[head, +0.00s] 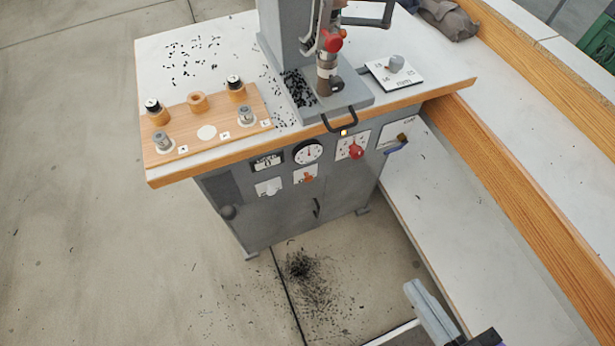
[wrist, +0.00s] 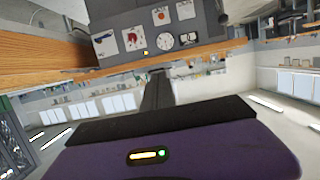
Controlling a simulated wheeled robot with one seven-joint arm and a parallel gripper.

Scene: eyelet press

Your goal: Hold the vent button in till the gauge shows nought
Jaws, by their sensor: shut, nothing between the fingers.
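The round white gauge (head: 308,152) is on the front panel of the grey press cabinet (head: 290,214). Its needle is too small to read surely. In the wrist view the panel is upside down, with the gauge (wrist: 166,41) near the top. Round it are a red knob (head: 355,151), an orange control (head: 306,177) and a white switch plate (head: 268,187). I cannot tell which control is the vent button. My gripper (wrist: 157,74) is shut and empty, its dark fingers towards the panel, apparently clear of it.
A display reading 0 (head: 267,161) and a lit yellow lamp (head: 344,132) are on the panel. A blue-handled valve (head: 397,147) is at right. A long wood-edged bench (head: 530,170) bounds the right; floor at left is open.

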